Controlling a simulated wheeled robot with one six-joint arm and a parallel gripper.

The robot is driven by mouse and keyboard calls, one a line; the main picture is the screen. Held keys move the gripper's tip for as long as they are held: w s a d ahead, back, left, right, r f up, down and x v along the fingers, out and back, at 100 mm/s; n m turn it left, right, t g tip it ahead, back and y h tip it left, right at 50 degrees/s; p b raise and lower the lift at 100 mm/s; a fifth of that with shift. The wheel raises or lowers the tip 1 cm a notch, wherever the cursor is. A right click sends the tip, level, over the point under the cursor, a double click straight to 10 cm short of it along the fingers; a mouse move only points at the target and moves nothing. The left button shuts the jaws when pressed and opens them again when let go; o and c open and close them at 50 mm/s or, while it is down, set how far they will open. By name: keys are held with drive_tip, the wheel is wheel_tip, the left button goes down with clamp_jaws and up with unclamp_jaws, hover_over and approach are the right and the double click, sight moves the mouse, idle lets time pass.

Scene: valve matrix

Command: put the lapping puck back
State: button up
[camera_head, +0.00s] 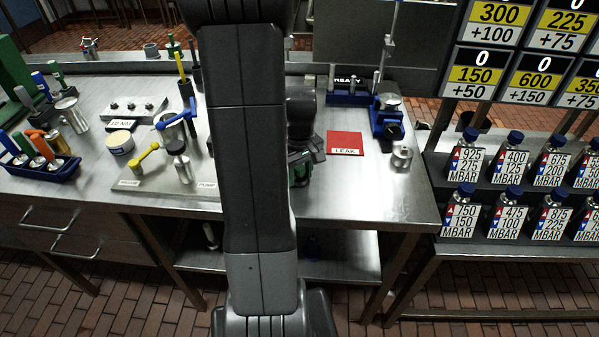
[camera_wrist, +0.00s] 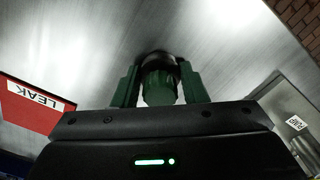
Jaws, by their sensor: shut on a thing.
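My gripper (camera_wrist: 160,88) is shut on a short, dark round piece with a greenish shine, which looks like the lapping puck (camera_wrist: 159,82). The puck sits between the two green fingers, over the bare steel bench top. I cannot tell whether it touches the bench. In the head view my gripper (camera_head: 301,168) is partly hidden behind my arm, left of the red LEAK mat, and the puck cannot be made out there.
The red LEAK mat (camera_head: 345,143) lies flat on the bench (camera_head: 345,195). A silver knobbed piece (camera_head: 401,156) and a blue fixture (camera_head: 387,120) stand right of it. A valve plate (camera_head: 160,190) and a blue tool rack (camera_head: 45,175) are left. Labelled bottles (camera_head: 512,165) stand far right.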

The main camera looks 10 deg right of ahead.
sight(300, 167)
drive_tip(key=shift+f, duration=0.2)
drive_tip(key=o, duration=0.9)
drive_tip(key=shift+o, duration=0.2)
wheel_tip(300, 167, up, 12)
drive_tip(key=shift+r, duration=0.2)
